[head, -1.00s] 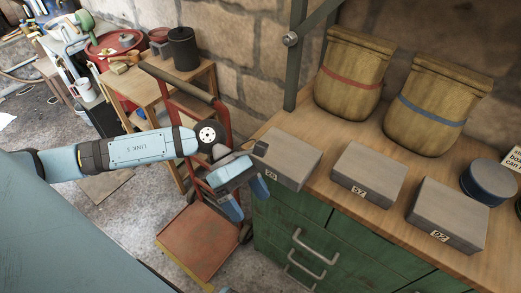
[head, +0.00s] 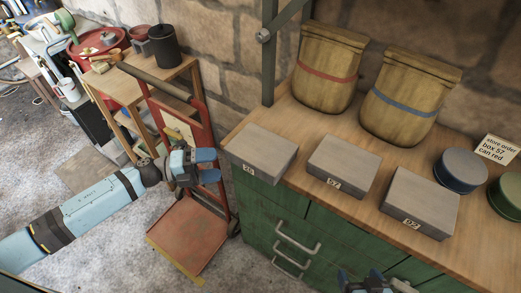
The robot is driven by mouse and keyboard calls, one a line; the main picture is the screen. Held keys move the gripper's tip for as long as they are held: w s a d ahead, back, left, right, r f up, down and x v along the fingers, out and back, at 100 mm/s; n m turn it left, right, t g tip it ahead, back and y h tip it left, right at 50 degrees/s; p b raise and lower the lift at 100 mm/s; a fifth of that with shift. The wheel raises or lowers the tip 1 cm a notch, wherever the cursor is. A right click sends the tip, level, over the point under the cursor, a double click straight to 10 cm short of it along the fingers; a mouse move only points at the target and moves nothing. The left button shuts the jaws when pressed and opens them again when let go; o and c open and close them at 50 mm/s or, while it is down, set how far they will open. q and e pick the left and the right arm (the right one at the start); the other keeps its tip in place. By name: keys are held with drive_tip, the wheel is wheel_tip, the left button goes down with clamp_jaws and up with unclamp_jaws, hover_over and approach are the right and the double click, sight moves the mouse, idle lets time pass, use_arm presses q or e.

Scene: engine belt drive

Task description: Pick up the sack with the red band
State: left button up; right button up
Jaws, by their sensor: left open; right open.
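The sack with the red band (head: 325,88) is tan and stands upright at the back of the wooden worktop, against the stone wall. A similar sack with a blue band (head: 403,108) stands to its right. My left gripper (head: 213,166) is open and empty, over the red hand truck, left of the worktop and well short of the sack. Its fingers point right. My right gripper (head: 364,279) shows only partly at the bottom edge, in front of the green drawers. It is open, far from the sack.
Three grey numbered boxes, a left one (head: 263,148), a middle one (head: 343,164) and a right one (head: 418,202), line the worktop's front. A blue can (head: 461,171), a green can (head: 507,195) and a note (head: 498,149) are at right. A metal post (head: 269,60) rises left of the sack.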

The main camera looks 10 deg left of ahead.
sight(237, 161)
use_arm(q)
drive_tip(key=p+x, duration=0.1)
drive_tip(key=x, duration=0.6)
drive_tip(key=shift+w+r, duration=0.1)
drive_tip(key=c, duration=1.2)
